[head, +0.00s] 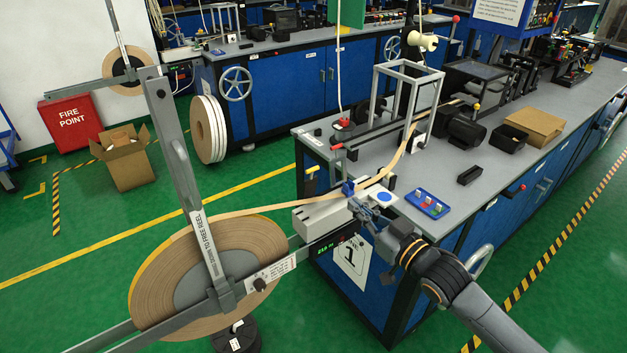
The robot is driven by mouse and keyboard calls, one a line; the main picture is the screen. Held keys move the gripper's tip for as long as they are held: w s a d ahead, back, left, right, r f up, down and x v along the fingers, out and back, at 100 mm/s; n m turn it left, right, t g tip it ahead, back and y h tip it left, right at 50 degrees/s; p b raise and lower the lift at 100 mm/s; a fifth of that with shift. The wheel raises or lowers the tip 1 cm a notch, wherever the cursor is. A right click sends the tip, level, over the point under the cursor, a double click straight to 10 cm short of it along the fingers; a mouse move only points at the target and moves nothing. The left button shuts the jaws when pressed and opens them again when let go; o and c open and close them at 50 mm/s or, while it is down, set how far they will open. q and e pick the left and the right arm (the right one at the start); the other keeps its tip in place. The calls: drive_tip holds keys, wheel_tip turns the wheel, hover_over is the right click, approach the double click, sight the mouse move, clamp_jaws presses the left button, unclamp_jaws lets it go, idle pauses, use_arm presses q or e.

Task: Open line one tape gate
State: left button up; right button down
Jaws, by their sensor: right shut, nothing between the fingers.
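The line one tape gate (322,217) is a pale block on the near left corner of the bench, beside a panel marked 1 (352,260). A small blue part (348,187) stands on its top. The brown tape (275,207) runs from the large reel (150,284) across the gate to the bench. My right gripper (359,205) is shut and empty, at the right end of the gate, close to the blue part. I cannot tell whether it touches it. The gripper hides part of the gate's right end. My left gripper is not in view.
A blue button tray (427,203) and a black block (470,175) lie right of the gripper. A grey upright frame (378,92) stands behind the gate. A reel arm (185,170) rises at left.

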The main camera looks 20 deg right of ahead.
sight(314, 170)
drive_tip(key=p+x, duration=0.2)
drive_tip(key=x, duration=1)
drive_tip(key=shift+w+r+p, duration=0.1)
drive_tip(key=shift+w+p, duration=0.15)
drive_tip(key=shift+p, duration=0.05)
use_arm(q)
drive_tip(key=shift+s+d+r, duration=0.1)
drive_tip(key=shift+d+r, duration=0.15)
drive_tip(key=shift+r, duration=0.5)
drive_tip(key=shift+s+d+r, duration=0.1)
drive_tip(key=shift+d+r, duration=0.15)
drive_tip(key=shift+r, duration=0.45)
use_arm(e)
drive_tip(key=shift+w+a, duration=0.2)
drive_tip(key=shift+w, duration=0.3)
